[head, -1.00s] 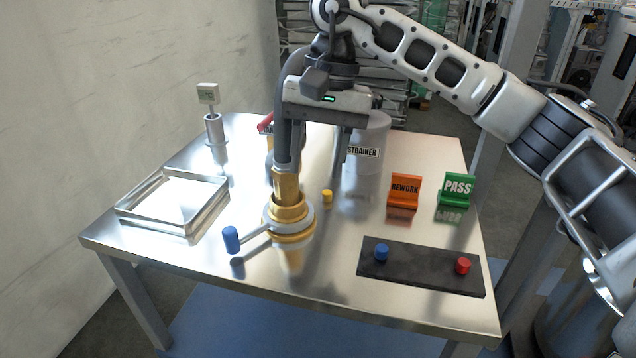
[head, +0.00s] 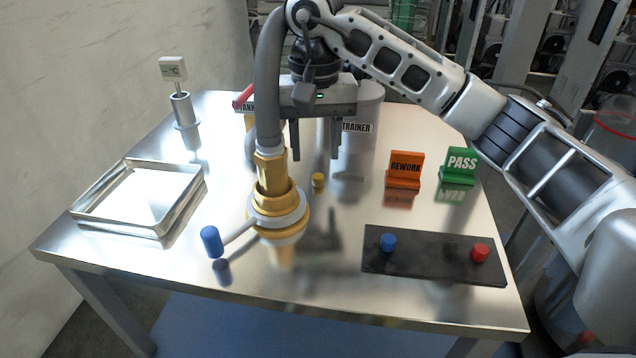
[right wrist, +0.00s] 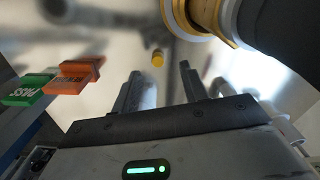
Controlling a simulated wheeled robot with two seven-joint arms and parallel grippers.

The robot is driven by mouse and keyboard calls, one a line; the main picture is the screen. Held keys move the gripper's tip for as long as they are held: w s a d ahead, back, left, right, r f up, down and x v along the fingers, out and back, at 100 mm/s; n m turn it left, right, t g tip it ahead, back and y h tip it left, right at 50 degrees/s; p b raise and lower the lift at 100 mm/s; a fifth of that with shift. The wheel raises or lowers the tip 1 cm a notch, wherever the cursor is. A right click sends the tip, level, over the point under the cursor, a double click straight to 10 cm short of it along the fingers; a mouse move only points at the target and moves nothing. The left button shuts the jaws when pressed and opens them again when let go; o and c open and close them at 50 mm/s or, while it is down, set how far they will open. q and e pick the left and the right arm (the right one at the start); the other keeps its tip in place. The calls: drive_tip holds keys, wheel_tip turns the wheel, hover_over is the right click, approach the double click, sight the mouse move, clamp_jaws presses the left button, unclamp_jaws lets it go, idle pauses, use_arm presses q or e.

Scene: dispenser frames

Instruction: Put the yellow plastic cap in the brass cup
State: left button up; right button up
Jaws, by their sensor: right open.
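The yellow plastic cap (head: 318,180) is a small cylinder on the steel table, just right of a brass fitting with a flared, cup-like body (head: 277,208). A grey hose rises from this fitting, and a blue-tipped lever sticks out to its left. No separate brass cup can be made out. My right gripper (head: 316,154) is open and empty, its fingers pointing down above and behind the cap, apart from it. In the right wrist view the cap (right wrist: 158,58) shows just beyond the gap between the fingertips (right wrist: 160,72). My left gripper is not in view.
The grey hose (head: 268,80) stands close left of my right gripper. A strainer cylinder (head: 358,150) is behind. Orange REWORK (head: 404,168) and green PASS (head: 460,165) signs stand right. A metal tray (head: 150,232) is left, a dark button panel (head: 432,262) front right.

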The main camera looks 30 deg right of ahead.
sight(318, 175)
drive_tip(key=f, duration=0.4)
drive_tip(key=shift+w+d, duration=0.2)
drive_tip(key=shift+d, duration=0.2)
drive_tip(key=shift+f, duration=0.7)
clamp_jaws()
